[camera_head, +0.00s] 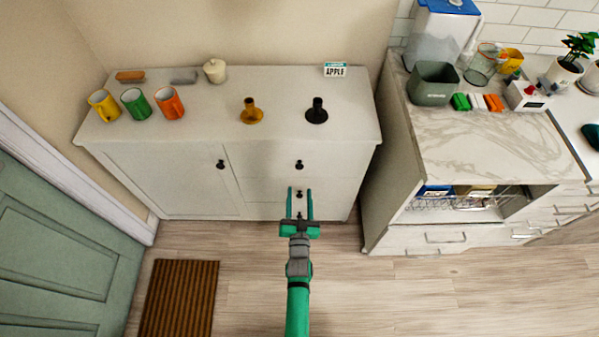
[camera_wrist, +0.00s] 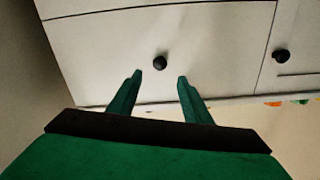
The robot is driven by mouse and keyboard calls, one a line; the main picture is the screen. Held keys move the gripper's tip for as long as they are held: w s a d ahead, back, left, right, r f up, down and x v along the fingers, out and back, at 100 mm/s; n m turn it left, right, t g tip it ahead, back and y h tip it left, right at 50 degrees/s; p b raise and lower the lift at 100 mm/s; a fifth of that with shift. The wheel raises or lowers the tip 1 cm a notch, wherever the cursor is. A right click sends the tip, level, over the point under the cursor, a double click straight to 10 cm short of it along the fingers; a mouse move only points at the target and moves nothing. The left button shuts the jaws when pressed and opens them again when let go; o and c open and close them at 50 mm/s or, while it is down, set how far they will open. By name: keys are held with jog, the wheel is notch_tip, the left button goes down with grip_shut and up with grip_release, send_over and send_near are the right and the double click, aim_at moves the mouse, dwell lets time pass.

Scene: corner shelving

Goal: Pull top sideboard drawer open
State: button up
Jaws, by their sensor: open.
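The white sideboard (camera_head: 160,175) stands against the wall with its drawers on the right half. The top drawer (camera_head: 265,163) looks shut, with a dark round knob (camera_head: 299,165) near its middle. My gripper (camera_head: 299,190) is open and empty in front of the drawers. In the wrist view, which looks upside down, the top drawer's knob (camera_wrist: 160,62) sits ahead of and between my two green fingertips (camera_wrist: 158,75). The fingers appear apart from the knob. Lower drawer knobs show between and behind the fingers in the head view.
The left door has its own knob (camera_head: 220,164). On top stand three mugs (camera_head: 137,104), a lidded jar (camera_head: 215,70), two candle holders (camera_head: 317,111) and an APPLE sign (camera_head: 335,70). A marble counter (camera_head: 480,145) is at right.

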aim_at(300, 168)
jog(key=w, duration=1)
jog(key=shift+w, duration=0.1)
grip_shut()
